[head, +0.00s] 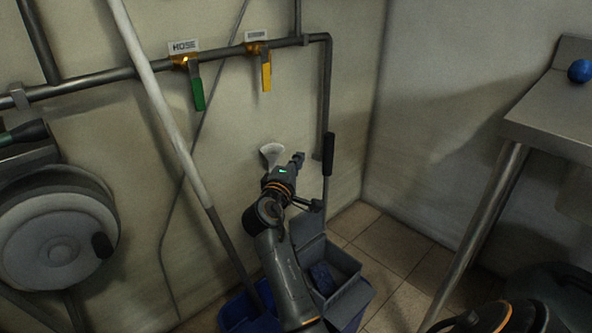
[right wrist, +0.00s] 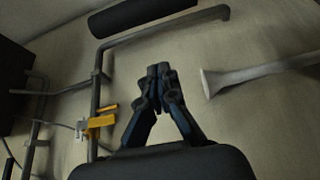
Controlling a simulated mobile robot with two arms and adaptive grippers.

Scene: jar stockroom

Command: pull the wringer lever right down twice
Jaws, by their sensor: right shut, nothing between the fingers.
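The wringer lever (head: 329,155) stands upright, with a black grip on a thin grey rod. Its rod runs down to the grey wringer (head: 345,262) on a blue mop bucket (head: 352,312). My right gripper (head: 299,158) is shut and empty, just left of the black grip in the head view, with a gap between them. In the right wrist view the shut fingertips (right wrist: 163,72) show against the wall. A black cylinder that looks like the lever's grip (right wrist: 140,14) crosses the top there, apart from the fingers. My arm hides part of the bucket. My left gripper is out of view.
A wall pipe (head: 110,75) carries green (head: 197,94) and yellow (head: 267,77) valve handles. A pale pole (head: 165,105) leans across the left. A pale flared fixture (head: 271,152) is behind my gripper. A metal table (head: 555,110) stands right. Floor tiles (head: 385,245) are clear between.

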